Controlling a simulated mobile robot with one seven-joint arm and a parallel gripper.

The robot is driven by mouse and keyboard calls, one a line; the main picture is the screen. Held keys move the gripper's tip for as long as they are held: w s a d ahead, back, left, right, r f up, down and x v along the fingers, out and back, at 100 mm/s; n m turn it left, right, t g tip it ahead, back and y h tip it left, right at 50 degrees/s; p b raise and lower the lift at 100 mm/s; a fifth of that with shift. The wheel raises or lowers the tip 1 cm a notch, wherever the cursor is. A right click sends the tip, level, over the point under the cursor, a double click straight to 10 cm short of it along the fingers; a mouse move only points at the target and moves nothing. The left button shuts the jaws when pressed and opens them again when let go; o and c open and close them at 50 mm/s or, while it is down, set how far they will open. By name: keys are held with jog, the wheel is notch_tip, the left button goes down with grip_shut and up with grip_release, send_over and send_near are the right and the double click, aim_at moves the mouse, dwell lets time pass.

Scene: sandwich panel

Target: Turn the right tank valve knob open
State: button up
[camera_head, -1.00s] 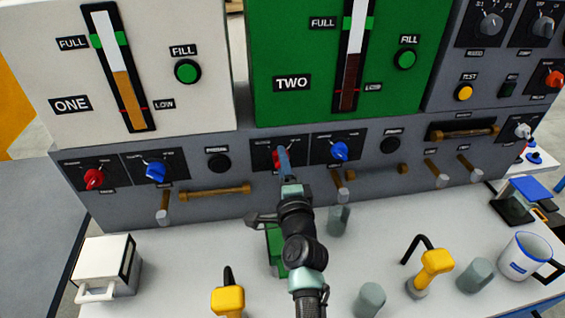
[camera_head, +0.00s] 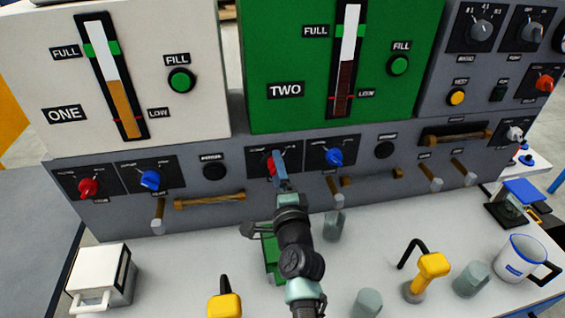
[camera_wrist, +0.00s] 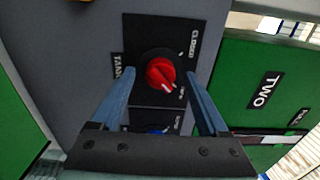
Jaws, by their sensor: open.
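The red tank valve knob (camera_wrist: 160,73) under tank TWO sits on a black plate in the wrist view. Its white pointer mark faces the lower right, and a CLOSED label is at the upper right. In the head view the same knob (camera_head: 270,165) is partly hidden behind my gripper (camera_head: 279,157). In the wrist view my gripper (camera_wrist: 162,78) is open, with one blue finger to each side of the knob. The fingers look empty; I cannot tell whether the tips reach knob depth.
A blue knob (camera_head: 334,157) is just right of the red one. Wooden bar handles (camera_head: 210,199) and knobbed levers (camera_head: 437,184) stick out below the panel. Another red knob (camera_head: 88,187) is under tank ONE. The table holds a mug (camera_head: 515,258) and yellow-topped tools (camera_head: 432,266).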

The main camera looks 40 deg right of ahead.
jog(key=p+v, duration=0.4)
jog(key=v, duration=0.8)
jog(key=shift+s, duration=0.3)
jog(key=shift+a, duration=0.1)
